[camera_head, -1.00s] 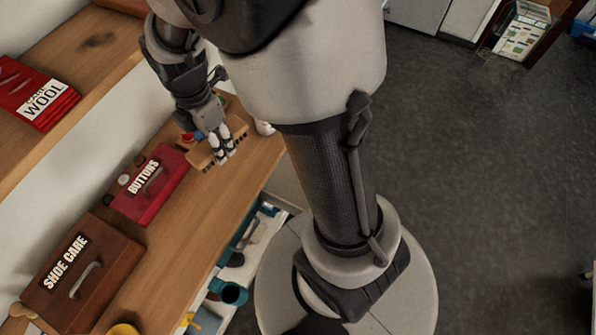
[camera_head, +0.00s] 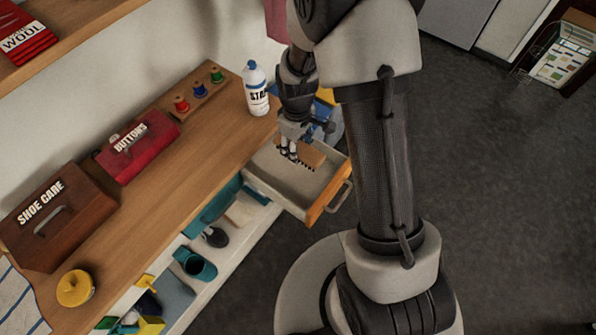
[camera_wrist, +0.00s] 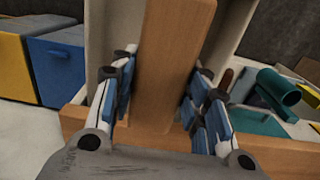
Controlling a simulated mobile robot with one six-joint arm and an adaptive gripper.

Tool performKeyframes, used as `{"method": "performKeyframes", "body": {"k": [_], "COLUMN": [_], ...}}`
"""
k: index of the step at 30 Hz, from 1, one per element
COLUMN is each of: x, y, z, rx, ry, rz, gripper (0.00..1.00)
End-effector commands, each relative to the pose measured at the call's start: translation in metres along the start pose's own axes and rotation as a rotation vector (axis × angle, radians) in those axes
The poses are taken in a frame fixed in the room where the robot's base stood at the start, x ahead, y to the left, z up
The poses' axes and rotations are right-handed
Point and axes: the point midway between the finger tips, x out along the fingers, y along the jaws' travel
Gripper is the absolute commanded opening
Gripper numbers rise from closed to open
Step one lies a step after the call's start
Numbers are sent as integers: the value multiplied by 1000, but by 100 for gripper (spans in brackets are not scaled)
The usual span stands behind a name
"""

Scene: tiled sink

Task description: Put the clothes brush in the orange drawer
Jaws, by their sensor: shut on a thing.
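The clothes brush (camera_head: 312,157) has a light wooden back and dark bristles. My gripper (camera_head: 289,158) is shut on it. In the wrist view the brush's wooden back (camera_wrist: 172,60) stands between the blue-padded fingers (camera_wrist: 160,92). The orange drawer (camera_head: 330,193) is pulled out at the counter's right end, with a grey handle and pale inside. In the head view the brush and fingers overlap the drawer's open top. I cannot tell whether the brush touches the drawer floor. No other thing shows in the visible part of the drawer.
A white starch bottle (camera_head: 256,88) stands on the counter just left of my arm. Thread spools (camera_head: 199,89), a red buttons box (camera_head: 140,146) and a brown shoe care box (camera_head: 62,215) line the back. Lower open drawers (camera_head: 196,263) hold teal items.

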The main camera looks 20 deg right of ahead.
Motion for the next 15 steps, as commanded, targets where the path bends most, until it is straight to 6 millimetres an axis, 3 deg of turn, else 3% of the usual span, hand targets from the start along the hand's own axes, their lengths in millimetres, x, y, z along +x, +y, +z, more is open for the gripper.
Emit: {"method": "performKeyframes", "body": {"k": [1,7,15], "x": [19,68,93], "y": [-1,0,0], "z": [1,1,0], "rx": [0,-1,-2], "ry": [-4,-3,1], "rz": [-3,-2,1], "gripper": [16,16,16]}}
